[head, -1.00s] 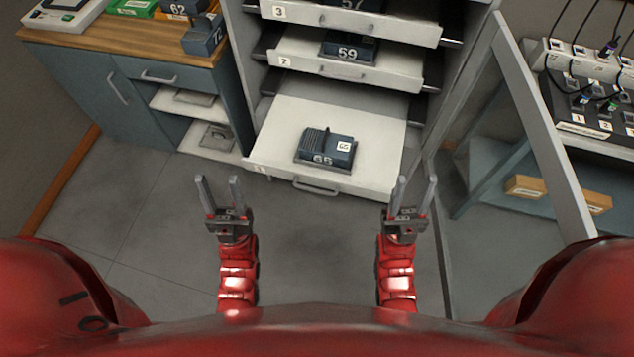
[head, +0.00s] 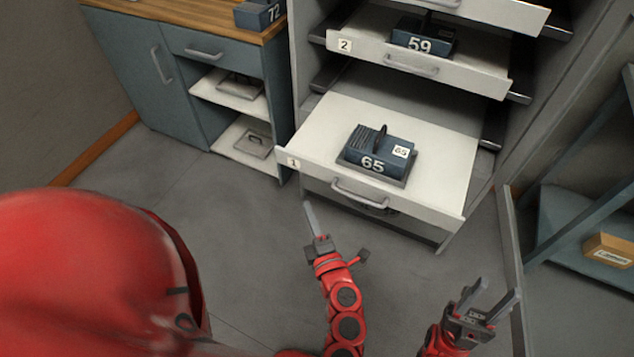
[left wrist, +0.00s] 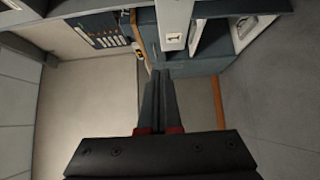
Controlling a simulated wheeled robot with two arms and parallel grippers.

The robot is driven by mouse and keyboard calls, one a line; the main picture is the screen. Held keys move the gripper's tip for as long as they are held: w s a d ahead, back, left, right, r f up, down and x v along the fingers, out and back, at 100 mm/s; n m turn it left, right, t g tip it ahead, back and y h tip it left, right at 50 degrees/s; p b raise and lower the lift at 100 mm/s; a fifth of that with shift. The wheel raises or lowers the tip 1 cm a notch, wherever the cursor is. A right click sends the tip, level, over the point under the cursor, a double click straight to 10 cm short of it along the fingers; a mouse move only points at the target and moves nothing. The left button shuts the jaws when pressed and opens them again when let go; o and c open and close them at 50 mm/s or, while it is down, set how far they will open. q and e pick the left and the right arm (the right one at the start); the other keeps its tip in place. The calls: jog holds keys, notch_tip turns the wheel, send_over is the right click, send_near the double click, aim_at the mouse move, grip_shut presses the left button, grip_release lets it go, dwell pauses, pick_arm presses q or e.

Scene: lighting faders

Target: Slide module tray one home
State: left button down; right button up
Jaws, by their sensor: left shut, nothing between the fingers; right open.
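Module tray one (head: 310,125), a white tray with a "1" label on its front edge, is pulled out of the grey cabinet. A dark blue module marked 65 (head: 378,152) sits on it. The tray's grey handle (head: 359,192) is on its front. My left gripper (head: 309,210) is shut and empty, just in front of the tray and below its front edge, left of the handle and apart from it. Its shut fingers also show in the left wrist view (left wrist: 160,95). My right gripper (head: 492,297) is open and empty, lower right, away from the tray.
Tray 2 (head: 470,72) with module 59 (head: 423,36) is above, also partly out. A blue side cabinet (head: 150,75) with a wooden top stands left. An open door edge (head: 515,265) and a blue stand (head: 575,215) are at right. The floor in front is clear.

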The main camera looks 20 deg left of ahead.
pick_arm(q)
send_near(301, 158)
jog(key=s+a+x, duration=0.1)
jog(key=x, duration=0.4)
jog(key=shift+w+d, duration=0.2)
jog(key=shift+w, duration=0.6)
jog(key=shift+w, duration=0.1)
